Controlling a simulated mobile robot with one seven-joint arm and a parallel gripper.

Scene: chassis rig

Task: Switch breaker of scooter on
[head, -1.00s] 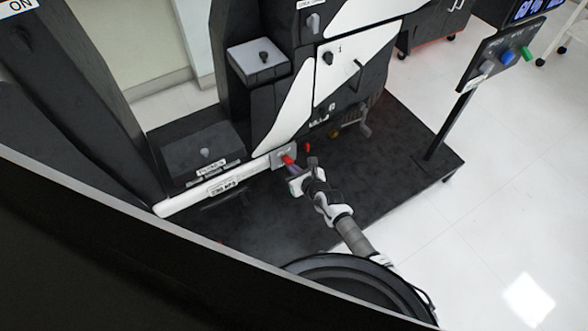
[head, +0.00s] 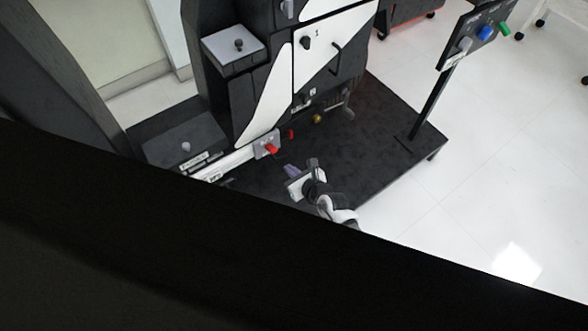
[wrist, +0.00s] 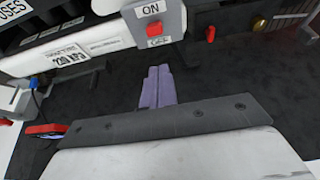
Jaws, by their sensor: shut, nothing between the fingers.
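The breaker is a red switch (wrist: 155,28) on a grey plate (wrist: 172,14) at the end of a white rail, with an ON label above it and a second label below it, partly hidden by the switch. In the head view the red switch (head: 271,149) juts out from its plate, left of my gripper. My gripper (head: 289,170) is shut and empty, its purple fingers (wrist: 158,80) together and pointing towards the plate. The fingertips are below the plate in the wrist view, apart from the switch.
A second small red knob (wrist: 211,33) and a brass part (wrist: 259,24) are to the right of the plate. A post with coloured knobs (head: 485,33) stands at the right of the black platform (head: 395,165). A red-handled item (wrist: 45,129) lies at the lower left.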

